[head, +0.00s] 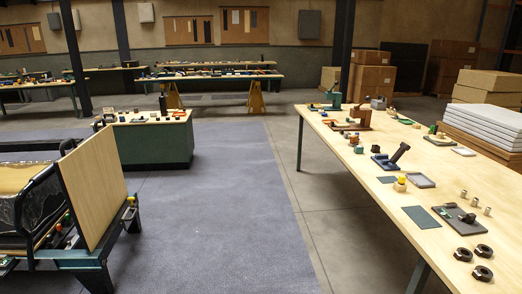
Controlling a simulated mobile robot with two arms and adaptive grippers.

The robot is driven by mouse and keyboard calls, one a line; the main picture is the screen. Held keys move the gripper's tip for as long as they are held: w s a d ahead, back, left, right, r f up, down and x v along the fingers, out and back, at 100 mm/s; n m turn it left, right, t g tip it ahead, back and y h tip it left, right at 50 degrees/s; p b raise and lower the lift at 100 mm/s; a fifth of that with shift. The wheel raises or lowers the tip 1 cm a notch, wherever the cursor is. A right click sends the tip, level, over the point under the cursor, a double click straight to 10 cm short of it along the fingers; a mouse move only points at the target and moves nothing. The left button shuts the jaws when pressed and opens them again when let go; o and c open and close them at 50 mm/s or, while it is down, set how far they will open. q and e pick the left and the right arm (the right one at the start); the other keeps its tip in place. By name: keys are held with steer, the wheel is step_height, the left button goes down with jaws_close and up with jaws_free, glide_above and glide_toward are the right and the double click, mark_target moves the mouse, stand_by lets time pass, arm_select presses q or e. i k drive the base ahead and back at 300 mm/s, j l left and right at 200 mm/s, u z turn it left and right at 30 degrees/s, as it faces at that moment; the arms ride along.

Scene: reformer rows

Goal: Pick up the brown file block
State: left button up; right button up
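No item in the head view can be told for sure as the brown file block. A small reddish-brown piece (361,116) sits toward the far end of the long wooden table (315,116) on the right; it is too small to tell what it is. Neither of my grippers is in view.
The long table carries dark rings (463,254), a green mat (421,217) and several small tools. A green cabinet (155,145) with small items stands mid-left. A reformer-like frame with a wooden board (93,190) is at left. The blue-grey floor mat (230,200) between is clear.

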mark_target(353, 140)
steer(key=i+z, duration=0.2)
steer(key=i, duration=0.3)
steer(key=i+z, duration=0.2)
steer(key=i, duration=0.3)
steer(key=i+j+z, duration=0.2)
steer(key=i, duration=0.3)
steer(key=i+j+z, duration=0.2)
steer(key=i, duration=0.3)
